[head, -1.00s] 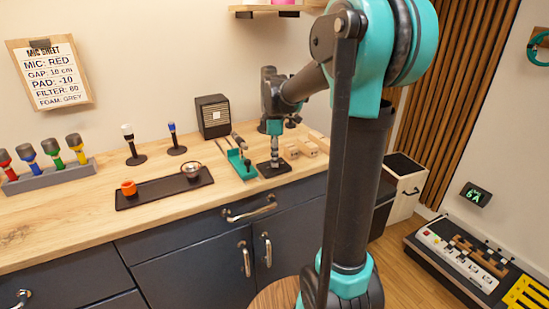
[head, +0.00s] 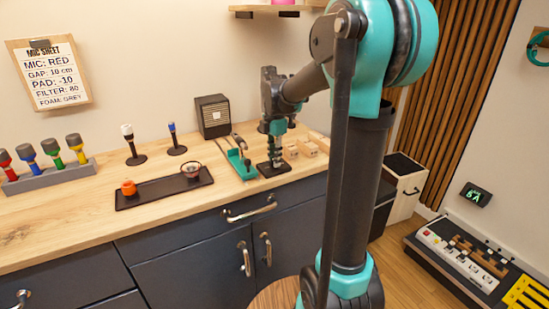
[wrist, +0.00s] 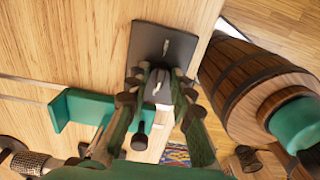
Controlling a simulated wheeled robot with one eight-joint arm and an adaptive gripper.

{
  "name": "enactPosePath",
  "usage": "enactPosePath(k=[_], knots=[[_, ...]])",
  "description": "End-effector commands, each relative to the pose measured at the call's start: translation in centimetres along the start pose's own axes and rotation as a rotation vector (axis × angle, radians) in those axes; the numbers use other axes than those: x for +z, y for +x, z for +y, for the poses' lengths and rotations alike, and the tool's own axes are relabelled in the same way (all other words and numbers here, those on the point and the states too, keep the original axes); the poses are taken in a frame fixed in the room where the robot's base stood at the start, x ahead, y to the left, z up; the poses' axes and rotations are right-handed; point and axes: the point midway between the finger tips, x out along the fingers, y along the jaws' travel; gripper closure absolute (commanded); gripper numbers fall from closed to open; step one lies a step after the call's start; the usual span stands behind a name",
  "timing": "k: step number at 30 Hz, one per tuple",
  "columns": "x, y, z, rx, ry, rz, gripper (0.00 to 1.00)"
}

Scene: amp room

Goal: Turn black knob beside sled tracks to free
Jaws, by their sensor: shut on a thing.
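A dark square plate (wrist: 150,45) with a pale line on it lies on the wooden counter; the head view shows it at the counter's front edge (head: 288,167). A dark grey knob-like piece (wrist: 158,88) rises from it between my fingers. My gripper (wrist: 160,76) points down and is shut on that piece; in the head view my gripper (head: 272,156) stands over the plate. The fingers hide part of the knob, and I cannot read its setting. The teal sled (wrist: 75,108) is close beside the plate, where pale track lines (wrist: 28,78) run along the counter.
A slim black-capped peg (wrist: 139,138) stands close to my fingers by the sled. A wooden barrel-like thing (wrist: 245,75) is right in the wrist view. A black tray (head: 150,195) with an orange piece and a bowl lies left.

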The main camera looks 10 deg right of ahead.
Motion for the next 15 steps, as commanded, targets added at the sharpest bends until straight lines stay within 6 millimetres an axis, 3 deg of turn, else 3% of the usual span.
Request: enactPosePath(k=[7, 8, 12, 15], knots=[[0.02, -0.02, 0.04, 0.001, 0.0, -0.001, 1.0], [0.02, -0.02, 0.04, 0.001, 0.0, -0.001, 0.77], [0.02, -0.01, 0.03, 0.001, 0.001, 0.0, 0.59], [0.01, -0.01, 0.02, 0.0, 0.001, 0.0, 0.56]])
